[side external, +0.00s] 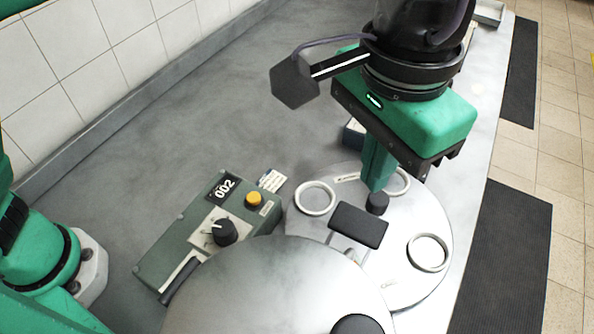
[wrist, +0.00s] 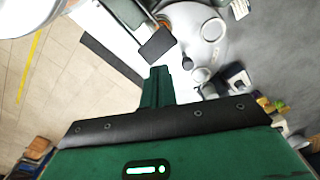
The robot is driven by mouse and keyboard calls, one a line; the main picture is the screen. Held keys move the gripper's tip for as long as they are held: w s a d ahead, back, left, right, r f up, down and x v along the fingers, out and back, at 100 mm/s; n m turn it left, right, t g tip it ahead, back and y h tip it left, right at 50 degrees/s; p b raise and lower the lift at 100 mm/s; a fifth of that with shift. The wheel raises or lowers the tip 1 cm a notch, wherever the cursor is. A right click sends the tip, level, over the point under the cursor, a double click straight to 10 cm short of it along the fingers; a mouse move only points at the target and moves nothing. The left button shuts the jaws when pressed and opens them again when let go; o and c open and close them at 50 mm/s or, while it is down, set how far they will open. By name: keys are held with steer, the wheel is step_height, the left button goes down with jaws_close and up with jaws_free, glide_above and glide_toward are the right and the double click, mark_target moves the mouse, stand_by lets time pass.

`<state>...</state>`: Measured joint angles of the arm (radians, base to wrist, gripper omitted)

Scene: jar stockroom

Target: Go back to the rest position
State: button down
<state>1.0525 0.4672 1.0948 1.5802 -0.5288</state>
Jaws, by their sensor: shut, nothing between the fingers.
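My gripper (side external: 376,186) is shut and empty, its green fingers together and pointing down over a round metal plate (side external: 420,293). The fingertips appear just above or behind a small black knob (side external: 377,204); I cannot tell whether they touch it. The plate has several pale rings, one at the left (side external: 315,198) and one at the right (side external: 428,253); another is partly hidden by the fingers. In the wrist view, the closed fingers (wrist: 158,76) point towards the black block (wrist: 157,45) and the plate (wrist: 232,45).
A grey-green control box (side external: 165,250) with a "002" display, black dial and yellow button (side external: 254,199) stands left of the plate. A large metal disc (side external: 270,290) fills the front. The grey worktop (side external: 210,125) is clear at the back left, beside a tiled wall (side external: 70,60).

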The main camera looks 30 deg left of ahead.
steer(key=w+a+r+n+t+h, duration=0.1)
steer(key=w+a, duration=0.2)
steer(key=a, duration=1)
steer(key=w+a+r+n+t, duration=0.15)
steer(key=w+a, duration=0.25)
steer(key=a, duration=0.8)
steer(key=s+a+f+n+t, duration=0.1)
steer(key=s+a+f, duration=0.2)
steer(key=a, duration=0.3)
steer(key=s+a+f+n+t, duration=0.1)
steer(key=s+a+f, duration=0.2)
steer(key=a, duration=0.4)
steer(key=s+a+f+n+t+y, duration=0.1)
steer(key=s+a+f, duration=0.1)
steer(key=s+a, duration=0.2)
steer(key=a, duration=0.3)
steer(key=shift+s+f, duration=0.15)
steer(key=shift+f, duration=0.25)
steer(key=shift+n, duration=0.25)
